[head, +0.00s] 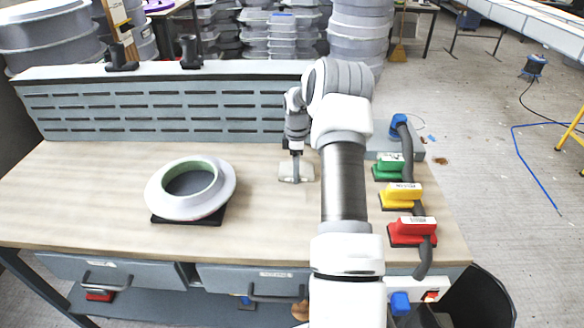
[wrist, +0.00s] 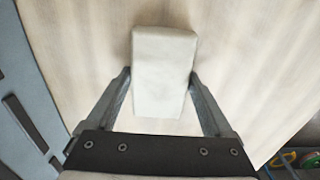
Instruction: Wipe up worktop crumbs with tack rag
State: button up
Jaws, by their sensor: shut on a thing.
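The tack rag (head: 290,173) shows as a small off-white pad on the wooden worktop (head: 100,205), right of centre. It also shows in the wrist view (wrist: 164,70) as a pale block between the two fingers. My gripper (head: 296,165) is shut on the rag from above, at the worktop. In the wrist view my gripper (wrist: 161,88) has a finger on each side of the rag. I cannot make out any crumbs on the worktop in either view.
A white ring-shaped mould (head: 225,190) sits on a black base at left. Green (head: 388,168), yellow (head: 401,195) and red (head: 412,231) sanding blocks line the right edge beside a grey hose (head: 408,150). A slotted grey panel (head: 150,108) stands along the back. The worktop between mould and rag looks clear.

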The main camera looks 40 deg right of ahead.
jog(key=shift+s+d+p, duration=0.1)
jog(key=shift+s+d, duration=1.1)
jog(key=shift+d, duration=0.4)
jog(key=shift+s+d+p, duration=0.1)
jog(key=shift+s+d, duration=1.1)
jog(key=shift+d, duration=0.4)
jog(key=shift+s+d+p, duration=0.1)
jog(key=shift+s+d, duration=1.1)
jog(key=shift+d, duration=0.4)
jog(key=shift+r+p, duration=1.8)
jog(key=shift+r, duration=1.2)
jog(key=shift+r, duration=0.1)
notch_tip(320, 180, up, 3)
jog(key=shift+f+p, duration=0.1)
jog(key=shift+p, duration=0.8)
jog(key=shift+a, duration=0.15)
